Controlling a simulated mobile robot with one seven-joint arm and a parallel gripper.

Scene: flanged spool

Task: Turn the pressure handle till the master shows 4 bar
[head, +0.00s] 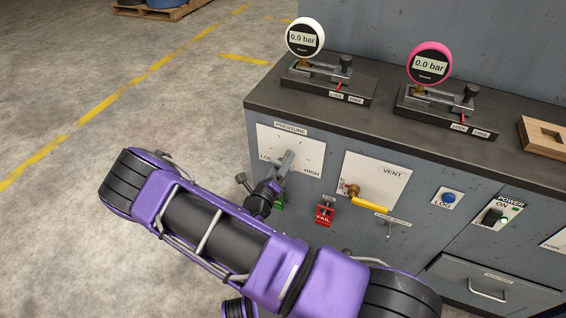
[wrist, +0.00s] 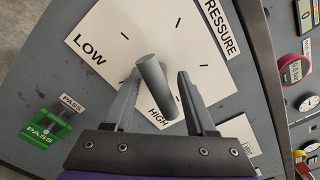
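The pressure handle (wrist: 152,78), a grey bar, stands out from a white plate (wrist: 95,38) marked PRESSURE, LOW and HIGH. My gripper (wrist: 159,72) has one finger on each side of the handle in the wrist view. A gap shows on the right side, so the fingers look open around it; contact on the left is unclear. In the head view my arm partly covers the plate (head: 312,152). A white-rimmed gauge (head: 305,38) and a pink-rimmed gauge (head: 429,64) on the bench both read 0.0 bar. I cannot tell from labels which is the master.
Right of the pressure plate are a VENT plate with a yellow lever (head: 369,200), a red FAIL tag (head: 325,214), a blue LOG button (head: 449,197) and a POWER switch (head: 493,216). A green PASS tag (wrist: 46,129) is left of my gripper. The floor at left is clear.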

